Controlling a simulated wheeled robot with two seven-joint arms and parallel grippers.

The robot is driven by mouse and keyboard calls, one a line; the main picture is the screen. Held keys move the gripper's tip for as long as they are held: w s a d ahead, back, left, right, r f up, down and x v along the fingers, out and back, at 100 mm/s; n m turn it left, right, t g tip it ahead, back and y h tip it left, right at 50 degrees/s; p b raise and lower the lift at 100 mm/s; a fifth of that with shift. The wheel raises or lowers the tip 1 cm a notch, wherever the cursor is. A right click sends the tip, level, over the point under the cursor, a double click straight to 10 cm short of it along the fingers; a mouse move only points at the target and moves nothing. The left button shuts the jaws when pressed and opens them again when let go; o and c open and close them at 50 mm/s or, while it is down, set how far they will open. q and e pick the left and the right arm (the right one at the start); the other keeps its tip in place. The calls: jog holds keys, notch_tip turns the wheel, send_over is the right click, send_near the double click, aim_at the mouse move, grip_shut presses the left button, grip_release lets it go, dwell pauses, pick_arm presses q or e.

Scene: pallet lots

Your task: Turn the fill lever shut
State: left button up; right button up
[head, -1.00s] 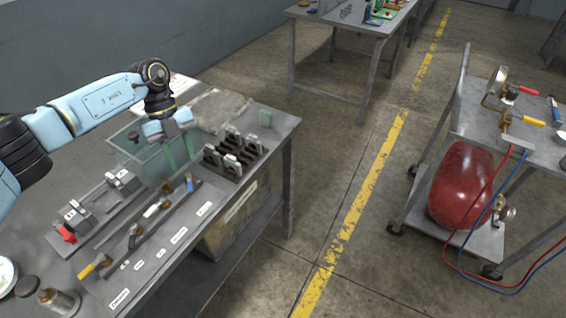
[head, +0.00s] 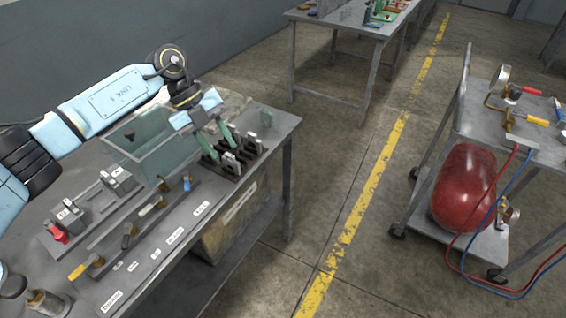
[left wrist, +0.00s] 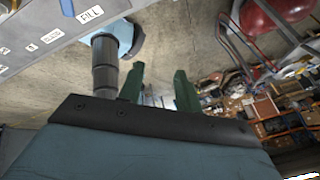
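A row of small levers runs along the front of the grey bench: a yellow-handled one (head: 77,272), a dark one (head: 128,236) and a blue-handled one (head: 187,183). White labels lie in front of them. A label (left wrist: 90,14) in the left wrist view looks like FILL; which lever it belongs to is not clear. My left gripper (head: 219,142) is open, its two green fingers apart and empty, above or beside the dark slotted rack (head: 232,166), right of the levers. Its fingers also show in the left wrist view (left wrist: 160,85). My right gripper is not in view.
A clear greenish bin (head: 150,150) stands behind the levers. Grey blocks with a red handle (head: 58,236) sit at left. A cart (head: 470,130) with gauges, valves, hoses and a red tank (head: 463,187) stands at right. The floor between is free.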

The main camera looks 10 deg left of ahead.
pick_arm(q)
jog(key=s+d+r+t+h+b, duration=0.1)
jog(key=s+d+r+h+b, duration=0.1)
jog(key=d, duration=0.5)
jog(key=s+d+r+m+t+h+b, duration=0.1)
jog(key=s+d+h, duration=0.3)
jog(key=d, duration=0.4)
jog(key=shift+s+d+r+h+b, duration=0.3)
jog(key=shift+s+r+h+b, duration=0.1)
jog(key=shift+s+r+b, duration=0.15)
